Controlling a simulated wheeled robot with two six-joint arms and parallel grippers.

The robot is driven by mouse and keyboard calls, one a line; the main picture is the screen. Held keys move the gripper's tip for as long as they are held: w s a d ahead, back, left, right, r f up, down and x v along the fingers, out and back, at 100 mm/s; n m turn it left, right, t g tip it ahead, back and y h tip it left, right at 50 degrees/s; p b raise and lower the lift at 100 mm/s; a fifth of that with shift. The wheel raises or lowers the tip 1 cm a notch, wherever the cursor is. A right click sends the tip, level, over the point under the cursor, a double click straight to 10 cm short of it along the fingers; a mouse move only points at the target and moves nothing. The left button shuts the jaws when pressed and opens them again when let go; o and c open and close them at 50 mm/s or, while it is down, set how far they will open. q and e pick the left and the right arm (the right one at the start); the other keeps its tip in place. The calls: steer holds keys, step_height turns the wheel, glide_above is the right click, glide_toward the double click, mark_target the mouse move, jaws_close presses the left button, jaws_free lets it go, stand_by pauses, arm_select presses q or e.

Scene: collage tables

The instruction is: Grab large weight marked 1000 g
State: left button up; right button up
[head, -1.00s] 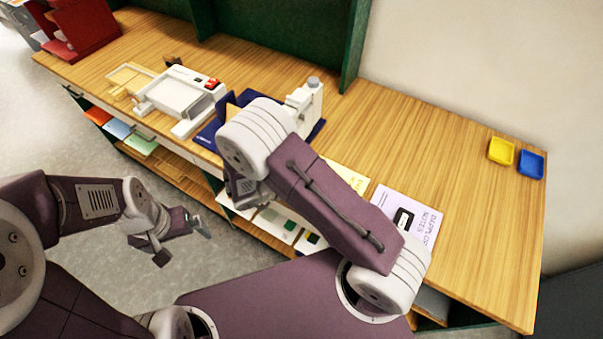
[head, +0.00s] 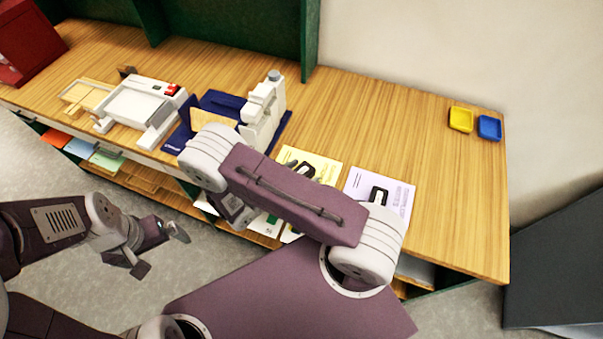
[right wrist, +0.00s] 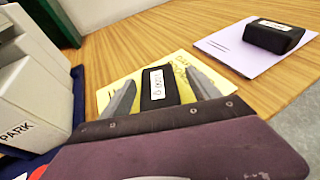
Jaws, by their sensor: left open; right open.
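A black weight (right wrist: 160,101) with a white label lies on a yellow sheet in the right wrist view. Its label is turned and too small to read surely. It also shows in the head view (head: 304,169), partly behind my right arm. A second black weight (right wrist: 274,36) lies on a lilac sheet, also seen in the head view (head: 378,195). My right gripper (right wrist: 162,88) is open, its fingers on either side of the first weight; contact cannot be told. My left gripper (head: 160,250) is open and empty, over the floor beside the desk.
A white device (head: 262,112) on a blue base stands left of the yellow sheet (head: 325,170). The lilac sheet (head: 400,200) is to the right. Yellow (head: 461,119) and blue (head: 489,127) trays lie far right. The wooden desk between is clear.

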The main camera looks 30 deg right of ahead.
mark_target(307, 168)
steer(key=x, duration=0.2)
steer(key=shift+w+d, duration=0.2)
steer(key=shift+d, duration=0.15)
steer(key=shift+w+d+f, duration=0.15)
steer(key=shift+d+f, duration=0.05)
steer(key=shift+a, duration=0.1)
steer(key=c, duration=0.5)
jaws_close()
arm_select(q)
steer(key=shift+w+r, duration=0.1)
steer(key=shift+r, duration=0.4)
arm_select(e)
steer(key=shift+r, duration=0.15)
steer(key=shift+r, duration=0.1)
